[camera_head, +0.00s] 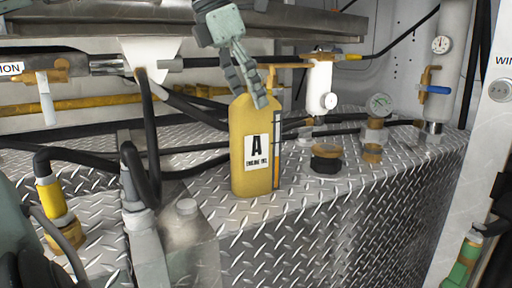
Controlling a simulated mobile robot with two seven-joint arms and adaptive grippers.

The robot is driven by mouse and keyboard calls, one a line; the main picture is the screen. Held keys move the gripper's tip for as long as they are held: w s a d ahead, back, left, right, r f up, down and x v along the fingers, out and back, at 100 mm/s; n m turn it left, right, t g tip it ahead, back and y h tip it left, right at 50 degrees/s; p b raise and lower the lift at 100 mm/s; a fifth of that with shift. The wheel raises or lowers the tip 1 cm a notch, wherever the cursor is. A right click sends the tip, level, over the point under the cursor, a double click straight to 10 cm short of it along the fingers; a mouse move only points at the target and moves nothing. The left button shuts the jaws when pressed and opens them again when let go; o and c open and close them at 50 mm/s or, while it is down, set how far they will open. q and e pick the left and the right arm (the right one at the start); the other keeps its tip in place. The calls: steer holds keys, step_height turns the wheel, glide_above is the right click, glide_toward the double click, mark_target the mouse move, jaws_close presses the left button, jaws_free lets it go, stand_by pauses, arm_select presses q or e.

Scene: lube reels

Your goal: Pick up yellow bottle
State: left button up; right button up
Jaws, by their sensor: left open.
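The yellow bottle (247,178) stands upright on the diamond-plate surface, left of the middle of the head view. It has a white label with a black "A" and a clear strip down its right side. My left gripper (249,98) reaches down from above, with its grey-green fingers at the top of the bottle. The fingers are apart and overlap the bottle's upper part, hiding its neck. I cannot tell whether they touch it. My right gripper is not in view.
A metal shelf edge (300,20) runs above the bottle. Black hoses pass behind and left of it. A clear, grey-capped container (187,240) stands at front left. The plate's front edge lies just before the bottle.

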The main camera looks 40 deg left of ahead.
mark_target(256, 111)
arm_select(q)
steer(key=x, duration=0.4)
steer(key=shift+d+f, duration=0.1)
steer(key=shift+f, duration=0.05)
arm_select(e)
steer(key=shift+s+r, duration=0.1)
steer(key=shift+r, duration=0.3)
arm_select(q)
steer(key=shift+c, duration=0.6)
steer(key=shift+w, duration=0.1)
jaws_close()
